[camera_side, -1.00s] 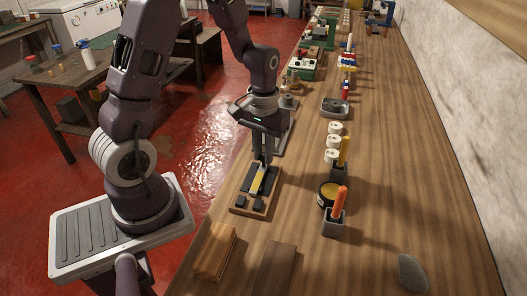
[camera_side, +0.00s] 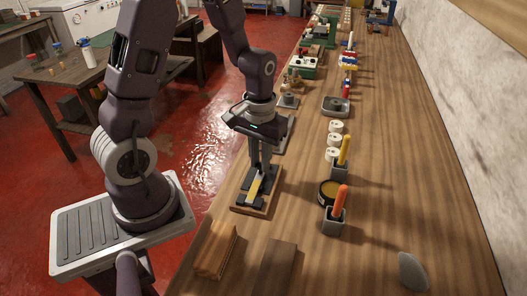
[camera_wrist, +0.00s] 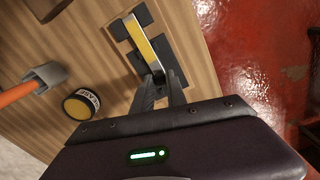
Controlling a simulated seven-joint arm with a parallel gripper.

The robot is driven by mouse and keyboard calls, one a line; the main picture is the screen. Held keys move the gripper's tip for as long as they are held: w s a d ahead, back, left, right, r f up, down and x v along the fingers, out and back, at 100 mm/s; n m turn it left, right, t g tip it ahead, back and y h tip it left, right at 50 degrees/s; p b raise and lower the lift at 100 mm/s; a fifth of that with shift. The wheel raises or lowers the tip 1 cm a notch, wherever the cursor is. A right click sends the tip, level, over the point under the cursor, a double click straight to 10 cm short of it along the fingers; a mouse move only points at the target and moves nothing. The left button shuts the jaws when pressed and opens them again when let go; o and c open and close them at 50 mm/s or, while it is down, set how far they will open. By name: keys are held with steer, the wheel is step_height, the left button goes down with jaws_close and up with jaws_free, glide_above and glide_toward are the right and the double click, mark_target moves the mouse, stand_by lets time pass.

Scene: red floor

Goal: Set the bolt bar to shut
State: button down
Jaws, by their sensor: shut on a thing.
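The bolt bar (camera_side: 254,188) is a narrow yellow bar lying between dark guide blocks on a wooden board at the bench's left edge. The wrist view shows the bar (camera_wrist: 141,41) with a pale side edge and dark blocks on both sides. My gripper (camera_side: 259,174) points down over the board and is shut at the bar's far end in the side view. In the wrist view my gripper's fingers (camera_wrist: 160,82) meet at the bar's lower end. The fingers hide what they grip there.
A round tin with a yellow lid (camera_side: 329,192) stands right of the board. Grey holders carry an orange-handled tool (camera_side: 339,202) and a yellow-handled one (camera_side: 344,150). Wood blocks (camera_side: 216,249) lie in front. White rolls (camera_side: 333,141) stand farther back. The bench's right side is mostly clear.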

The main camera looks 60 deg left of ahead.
mark_target(255, 190)
steer(key=shift+s+d, duration=0.2)
steer(key=c, duration=1.3)
jaws_free()
steer(key=shift+c, duration=0.2)
step_height(255, 190, up, 7)
steer(key=shift+r, duration=0.1)
steer(key=s+d+r+m+t, duration=0.5)
steer(key=s+d+r+m, duration=0.1)
steer(key=s+r, duration=0.5)
steer(key=shift+s+d+r+t, duration=0.35)
steer(key=shift+d+r, duration=0.35)
steer(key=shift+r, duration=0.2)
